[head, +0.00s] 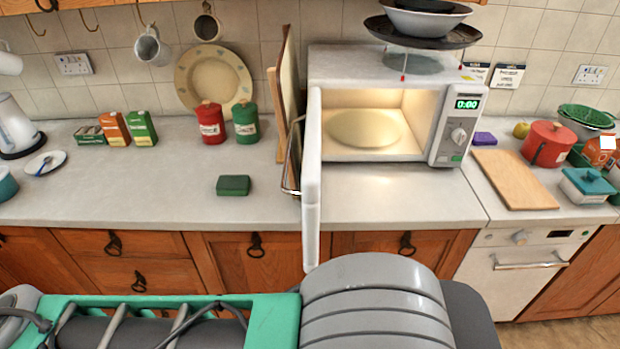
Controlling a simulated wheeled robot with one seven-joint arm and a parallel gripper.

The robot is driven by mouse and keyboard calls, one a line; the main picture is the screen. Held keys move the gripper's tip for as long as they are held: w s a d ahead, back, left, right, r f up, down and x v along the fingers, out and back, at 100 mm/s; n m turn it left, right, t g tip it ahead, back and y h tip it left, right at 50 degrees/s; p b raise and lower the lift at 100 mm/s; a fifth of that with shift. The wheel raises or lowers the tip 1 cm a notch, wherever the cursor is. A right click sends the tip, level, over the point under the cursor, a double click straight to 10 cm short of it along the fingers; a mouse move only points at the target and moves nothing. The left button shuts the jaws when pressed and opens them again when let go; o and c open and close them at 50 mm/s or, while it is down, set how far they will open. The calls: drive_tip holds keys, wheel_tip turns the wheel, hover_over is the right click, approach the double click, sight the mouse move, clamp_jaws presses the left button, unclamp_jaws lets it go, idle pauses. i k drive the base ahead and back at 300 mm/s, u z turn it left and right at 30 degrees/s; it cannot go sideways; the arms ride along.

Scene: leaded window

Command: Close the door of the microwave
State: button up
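The white microwave (376,66) stands on the counter against the tiled wall. Its door (313,185) is wide open, hinged at the left side and swung out toward me, so I see it nearly edge-on. The lit cavity shows a round turntable (366,128) with nothing on it. The control panel (457,128) on the right has a green 0:00 display and a dial. My arm crosses the bottom of the view in front of the counter, close to the lower end of the door; I cannot tell whether they touch. My gripper is not in view.
Boards (287,95) lean against the wall left of the microwave. A green sponge-like block (233,185) lies on the left counter (120,190). Bowls and a pan (424,30) are above the microwave. A wooden board (514,180) and red pot (549,144) are right. The counter before the cavity is clear.

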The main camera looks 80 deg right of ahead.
sight(310, 192)
drive_tip(key=z, duration=2.25)
drive_tip(key=k, duration=0.45)
drive_tip(key=z, duration=0.6)
drive_tip(key=k, duration=1)
drive_tip(key=u, duration=1.45)
drive_tip(key=i, duration=1)
drive_tip(key=u, duration=0.05)
